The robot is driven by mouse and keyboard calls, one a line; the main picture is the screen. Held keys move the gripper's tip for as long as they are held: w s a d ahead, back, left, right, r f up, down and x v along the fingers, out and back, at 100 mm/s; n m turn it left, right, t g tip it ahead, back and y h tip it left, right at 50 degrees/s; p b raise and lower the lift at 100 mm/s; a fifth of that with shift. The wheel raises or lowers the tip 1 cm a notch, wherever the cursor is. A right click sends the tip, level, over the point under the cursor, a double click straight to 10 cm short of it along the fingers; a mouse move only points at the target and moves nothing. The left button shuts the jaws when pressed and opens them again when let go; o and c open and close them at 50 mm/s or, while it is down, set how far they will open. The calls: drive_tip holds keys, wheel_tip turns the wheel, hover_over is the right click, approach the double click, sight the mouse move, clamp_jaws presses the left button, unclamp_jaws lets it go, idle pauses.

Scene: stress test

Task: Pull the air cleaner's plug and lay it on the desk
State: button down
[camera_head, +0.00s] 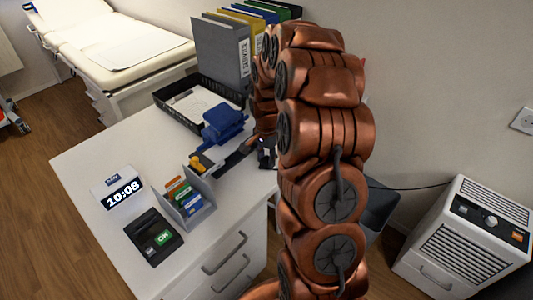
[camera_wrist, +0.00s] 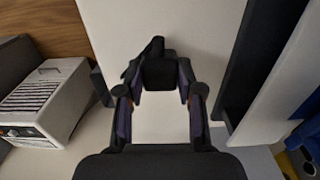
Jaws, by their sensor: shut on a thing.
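The air cleaner (camera_head: 465,240) is a white box with dark grilles on the floor at the right. It also shows at the left of the wrist view (camera_wrist: 45,100). Its thin black cord (camera_head: 410,187) runs left along the wall and goes behind my arm. My gripper (camera_wrist: 160,88) is shut on the black plug (camera_wrist: 158,73), which sits between the fingertips. In the head view my gripper (camera_head: 265,153) is over the right part of the white desk (camera_head: 120,170), mostly hidden by my arm. I cannot tell whether the plug touches the desk.
A blue device (camera_head: 223,125) and a card holder (camera_head: 188,203) stand close left of my gripper. A black tray (camera_head: 180,115) and binders (camera_head: 222,55) are behind. A wall socket (camera_head: 522,120) is far right.

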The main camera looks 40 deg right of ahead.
drive_tip(key=shift+f, duration=0.15)
drive_tip(key=c, duration=0.7)
unclamp_jaws()
drive_tip(key=shift+o, duration=0.2)
wheel_tip(320, 180, up, 12)
drive_tip(key=s+a+r+n+p, duration=0.1)
drive_tip(key=s+a+r+n, duration=0.3)
drive_tip(key=s+a, duration=0.3)
drive_tip(key=s+a+r+n+p, duration=0.1)
drive_tip(key=s+a+r+n, duration=0.25)
drive_tip(key=s+a, duration=0.3)
drive_tip(key=s+a+n+g+p, duration=0.1)
drive_tip(key=s+a+n, duration=0.2)
drive_tip(key=s, duration=0.5)
drive_tip(key=s+a+n+p, duration=0.1)
drive_tip(key=s+a+n, duration=0.3)
drive_tip(key=s, duration=0.5)
drive_tip(key=shift+a+r+n+g, duration=0.15)
drive_tip(key=shift+a+n+g, duration=0.05)
drive_tip(key=shift+n+g, duration=0.25)
